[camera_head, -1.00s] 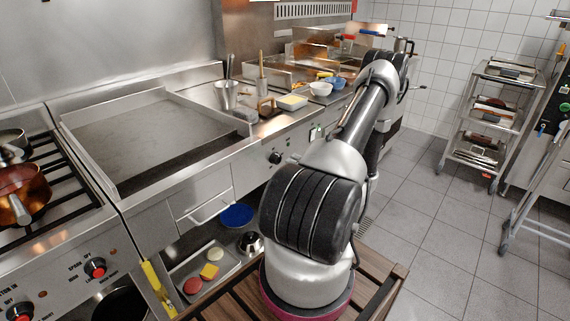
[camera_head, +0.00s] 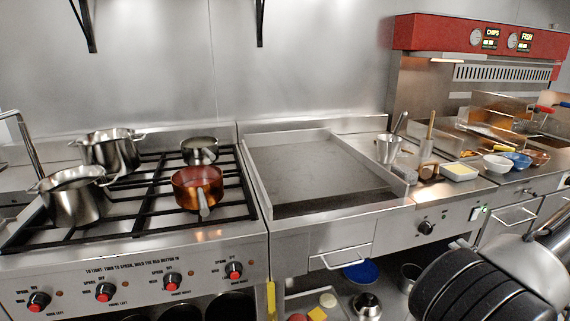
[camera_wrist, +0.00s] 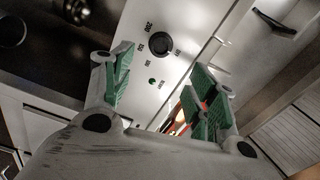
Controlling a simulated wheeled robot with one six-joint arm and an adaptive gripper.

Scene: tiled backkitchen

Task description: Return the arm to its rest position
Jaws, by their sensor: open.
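My gripper (camera_wrist: 160,95) shows in the wrist view with its two green-padded fingers spread apart and nothing held between them. Beyond the fingers is a steel front panel with a dark knob (camera_wrist: 160,44) and a small green light. In the head view only part of my arm shows, at the bottom right corner in front of the counter. My gripper is outside that view.
A stove (camera_head: 130,265) with steel pots (camera_head: 110,150) and a copper pan (camera_head: 198,187) is at left. A flat griddle (camera_head: 315,170) is in the middle. Bowls (camera_head: 497,163) and a utensil pot (camera_head: 388,149) stand on the right counter.

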